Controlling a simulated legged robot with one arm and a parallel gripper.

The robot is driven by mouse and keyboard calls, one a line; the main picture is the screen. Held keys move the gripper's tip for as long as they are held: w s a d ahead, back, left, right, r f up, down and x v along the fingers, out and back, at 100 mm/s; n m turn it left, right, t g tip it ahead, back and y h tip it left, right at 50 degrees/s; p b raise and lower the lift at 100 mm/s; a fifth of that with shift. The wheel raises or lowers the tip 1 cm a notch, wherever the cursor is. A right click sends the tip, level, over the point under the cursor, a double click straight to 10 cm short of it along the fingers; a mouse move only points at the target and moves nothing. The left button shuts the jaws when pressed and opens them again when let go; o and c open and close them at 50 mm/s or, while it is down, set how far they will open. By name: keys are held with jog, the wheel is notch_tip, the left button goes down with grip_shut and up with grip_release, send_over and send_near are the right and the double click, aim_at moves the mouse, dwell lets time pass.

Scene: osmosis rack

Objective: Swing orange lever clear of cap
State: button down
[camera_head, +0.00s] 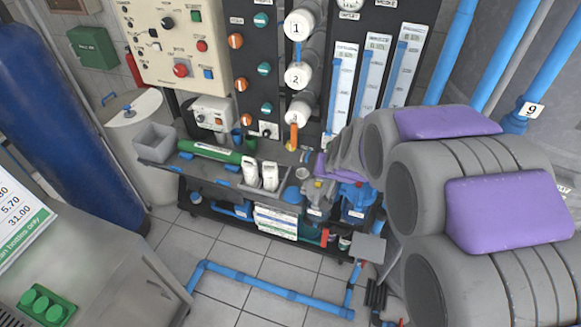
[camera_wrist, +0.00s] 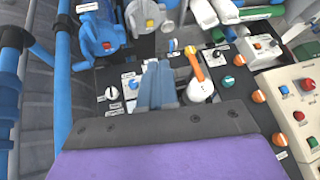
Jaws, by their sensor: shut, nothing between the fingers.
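The orange lever (camera_head: 294,135) shows in the head view just below the lowest white cap (camera_head: 297,112) of the numbered white tubes. In the wrist view, the orange lever (camera_wrist: 194,64) runs up from the white cap (camera_wrist: 200,91), and its lower end overlaps the cap's edge. My gripper (camera_wrist: 158,68) is in the middle of the wrist view, its blue-grey fingers shut together and empty. In the head view my arm's grey and purple parts fill the right side, and the fingertips are hard to make out.
A dark panel (camera_head: 251,62) with orange and teal knobs stands left of the tubes. Flow meters (camera_head: 371,68) are to their right. Below, a bench holds white bottles (camera_head: 250,170) and a green cylinder (camera_head: 208,153). Blue pumps (camera_head: 357,203) and floor pipes (camera_head: 265,289) are lower down.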

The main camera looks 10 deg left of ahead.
jog(key=w+a+f+m+t+h, duration=0.1)
jog(key=w+a+f+t, duration=0.25)
jog(key=w, duration=0.35)
jog(key=w+a+f+t, duration=0.2)
jog(key=w+a+f, duration=0.25)
jog(key=w, duration=0.35)
jog(key=t+h, duration=0.1)
jog(key=t, duration=0.2)
send_near(294, 136)
jog(key=d+f, duration=0.2)
notch_tip(294, 136, down, 5)
jog(key=s+a+t+h+b, duration=0.1)
jog(key=s+t+h, duration=0.1)
jog(key=t+h, duration=0.1)
jog(key=shift+w+d+b, duration=0.55)
jog(key=shift+w+b, duration=0.55)
jog(key=shift+w, duration=3.8)
jog(key=a+r+p, duration=0.1)
jog(key=a, duration=0.5)
jog(key=shift+w+a+m, duration=0.2)
jog(key=shift+w+m, duration=0.2)
jog(key=shift+w, duration=0.05)
